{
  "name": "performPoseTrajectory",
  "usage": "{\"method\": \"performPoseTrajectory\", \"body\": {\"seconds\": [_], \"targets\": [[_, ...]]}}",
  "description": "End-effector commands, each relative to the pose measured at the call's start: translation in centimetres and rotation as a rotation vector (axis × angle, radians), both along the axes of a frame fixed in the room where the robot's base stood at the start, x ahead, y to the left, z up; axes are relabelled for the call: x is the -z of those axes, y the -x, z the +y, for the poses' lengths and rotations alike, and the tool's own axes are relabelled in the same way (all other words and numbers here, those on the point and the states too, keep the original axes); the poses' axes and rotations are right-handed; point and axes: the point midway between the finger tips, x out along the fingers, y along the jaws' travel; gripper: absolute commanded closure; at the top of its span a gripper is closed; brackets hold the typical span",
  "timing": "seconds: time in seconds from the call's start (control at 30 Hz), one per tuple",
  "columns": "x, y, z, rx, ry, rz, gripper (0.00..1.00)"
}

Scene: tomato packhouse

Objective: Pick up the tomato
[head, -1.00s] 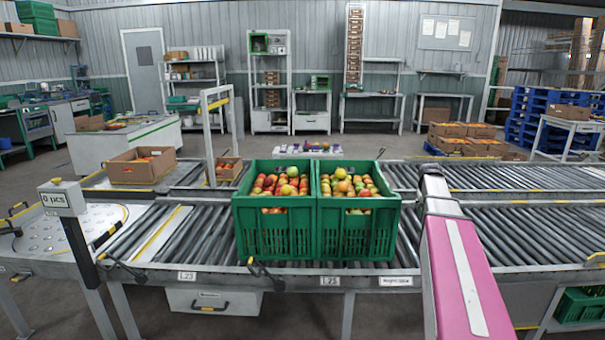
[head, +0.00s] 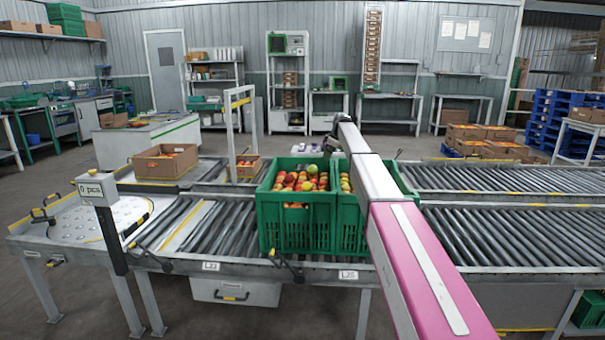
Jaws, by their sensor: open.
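Red, orange and yellow-green tomatoes (head: 305,183) fill the left green crate (head: 285,235) on the roller conveyor. A second green crate (head: 351,237) stands against its right side, and my arm hides much of it. A few tomatoes (head: 345,184) show at its left edge. Which single tomato is meant cannot be told. My gripper (head: 331,146) shows small and dark at the far end of my arm, above the back edge of the crates. It is open and apart from the tomatoes in the left crate; its fingertips are hard to make out.
Cardboard boxes (head: 165,162) and (head: 246,166) with tomatoes stand on the back conveyor, beside a white frame (head: 231,130). A display post (head: 96,190) reading 0 pcs stands at left. The rollers (head: 490,240) right of the crates are clear.

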Motion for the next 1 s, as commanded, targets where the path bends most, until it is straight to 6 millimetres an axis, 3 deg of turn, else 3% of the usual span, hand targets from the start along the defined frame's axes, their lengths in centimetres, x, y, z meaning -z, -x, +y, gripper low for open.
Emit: {"method": "performPoseTrajectory", "body": {"seconds": [0.03, 0.1, 0.2, 0.6, 0.87, 1.0], "targets": [[-0.1, -0.9, 1.6, -0.036, -0.009, -0.002, 0.08], [-0.2, -1.1, 3.0, -0.073, -0.016, -0.006, 0.08], [0.0, -1.3, 4.0, -0.095, -0.022, -0.009, 0.08], [4.6, -2.3, 5.4, -0.093, -0.021, -0.008, 0.08], [6.1, -2.9, 5.6, -0.093, -0.021, -0.009, 0.08], [8.1, -3.5, 5.7, -0.092, -0.021, -0.008, 0.08]]}}
